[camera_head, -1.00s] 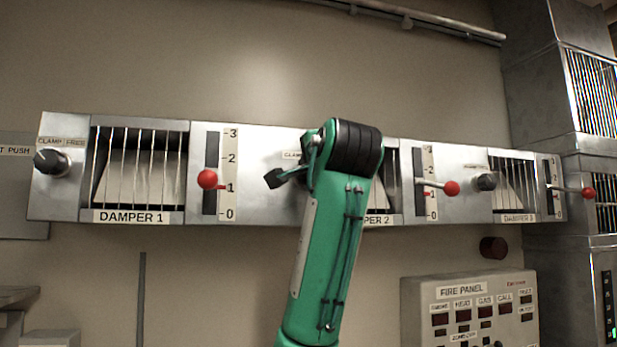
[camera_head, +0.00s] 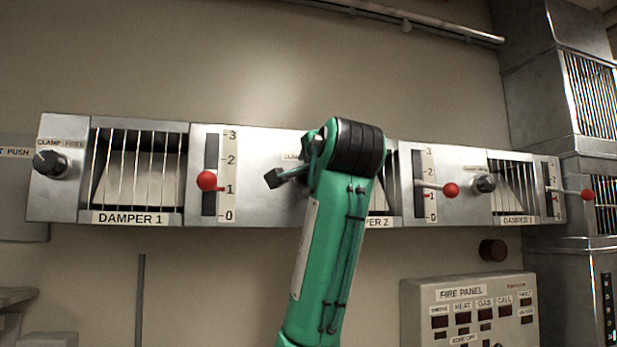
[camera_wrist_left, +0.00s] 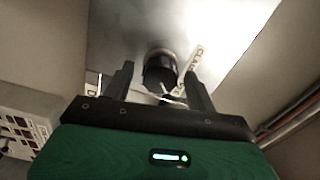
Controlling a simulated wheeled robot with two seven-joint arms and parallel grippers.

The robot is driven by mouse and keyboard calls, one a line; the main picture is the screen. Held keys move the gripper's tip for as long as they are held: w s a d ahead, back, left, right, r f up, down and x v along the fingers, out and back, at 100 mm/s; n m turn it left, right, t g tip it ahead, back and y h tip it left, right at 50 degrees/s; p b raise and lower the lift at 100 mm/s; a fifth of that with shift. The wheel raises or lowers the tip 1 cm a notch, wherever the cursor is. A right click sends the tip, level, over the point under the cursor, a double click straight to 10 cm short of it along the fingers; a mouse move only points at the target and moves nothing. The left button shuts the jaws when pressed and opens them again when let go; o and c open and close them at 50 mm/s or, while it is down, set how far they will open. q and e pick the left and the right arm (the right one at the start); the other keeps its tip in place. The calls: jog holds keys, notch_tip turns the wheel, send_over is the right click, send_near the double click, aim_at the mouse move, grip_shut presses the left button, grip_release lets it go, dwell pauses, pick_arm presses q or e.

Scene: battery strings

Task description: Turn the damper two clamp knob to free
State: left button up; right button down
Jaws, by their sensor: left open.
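The damper two clamp knob (camera_wrist_left: 160,72) is a round dark knob on a metal panel in the left wrist view. Part of its clamp label (camera_wrist_left: 196,62) shows beside it. My left gripper (camera_wrist_left: 158,78) is open, with one finger on each side of the knob. I cannot tell whether the fingers touch it. In the head view my left gripper (camera_head: 283,177) is in front of the damper two section, and my green arm hides the knob and most of the louvre there. My right gripper is not in view.
The damper 1 knob (camera_head: 50,163) and its red-balled lever (camera_head: 207,180) are to the left. The damper two lever (camera_head: 450,190) and damper 3 knob (camera_head: 484,183) are to the right. A fire panel (camera_head: 470,300) sits below right.

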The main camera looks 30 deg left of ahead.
pick_arm(q)
jog(key=b+v, duration=0.4)
jog(key=v, duration=0.9)
jog(key=shift+b, duration=0.4)
